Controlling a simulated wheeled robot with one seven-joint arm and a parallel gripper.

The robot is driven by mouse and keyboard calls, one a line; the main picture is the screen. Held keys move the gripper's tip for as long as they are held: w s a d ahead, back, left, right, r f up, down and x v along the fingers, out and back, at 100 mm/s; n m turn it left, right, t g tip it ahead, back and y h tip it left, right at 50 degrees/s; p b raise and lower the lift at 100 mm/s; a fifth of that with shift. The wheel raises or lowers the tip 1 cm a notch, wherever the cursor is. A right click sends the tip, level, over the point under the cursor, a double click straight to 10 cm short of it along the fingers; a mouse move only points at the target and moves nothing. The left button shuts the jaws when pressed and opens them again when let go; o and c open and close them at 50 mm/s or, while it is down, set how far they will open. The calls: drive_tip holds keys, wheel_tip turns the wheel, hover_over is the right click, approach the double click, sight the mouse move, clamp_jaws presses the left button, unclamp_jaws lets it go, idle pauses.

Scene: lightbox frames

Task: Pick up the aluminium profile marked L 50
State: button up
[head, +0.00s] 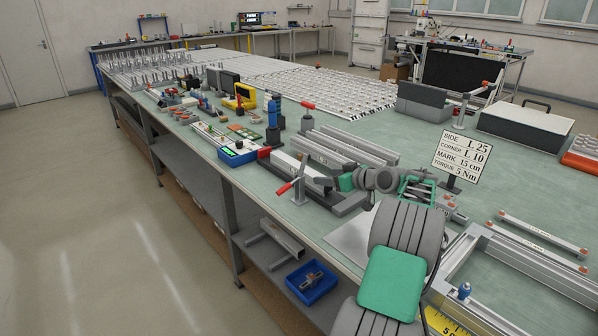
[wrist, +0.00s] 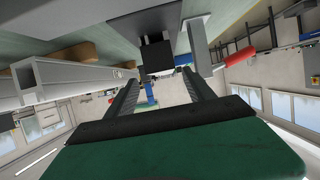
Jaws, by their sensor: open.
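Several long silver aluminium profiles (head: 345,150) lie side by side on the bench, left of my wrist in the head view. I cannot read an L 50 mark on any of them there. In the wrist view a profile (wrist: 70,84) with a hollow square end lies to the left of my gripper (wrist: 160,80), with a small unreadable mark near its far end. My gripper's two dark fingers are apart with nothing held between them. In the head view the green part of my gripper (head: 347,181) is close to the near ends of the profiles; its fingertips are hard to make out.
A red-handled lever (head: 287,187) stands by the profiles; a red handle (wrist: 234,57) shows in the wrist view. A sign (head: 461,158) reads SIDE L 25, CORNER L 10. A profile frame (head: 545,275) lies at right. A blue bin (head: 311,282) is on the lower shelf.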

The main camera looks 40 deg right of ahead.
sight(314, 174)
drive_tip(key=x, duration=0.4)
drive_tip(key=p+x, duration=0.1)
drive_tip(key=x, duration=0.2)
drive_tip(key=shift+w+a+r, duration=0.2)
drive_tip(key=shift+a, duration=0.05)
drive_tip(key=shift+c, duration=0.3)
drive_tip(key=shift+s, duration=0.1)
clamp_jaws()
drive_tip(key=shift+r, duration=0.1)
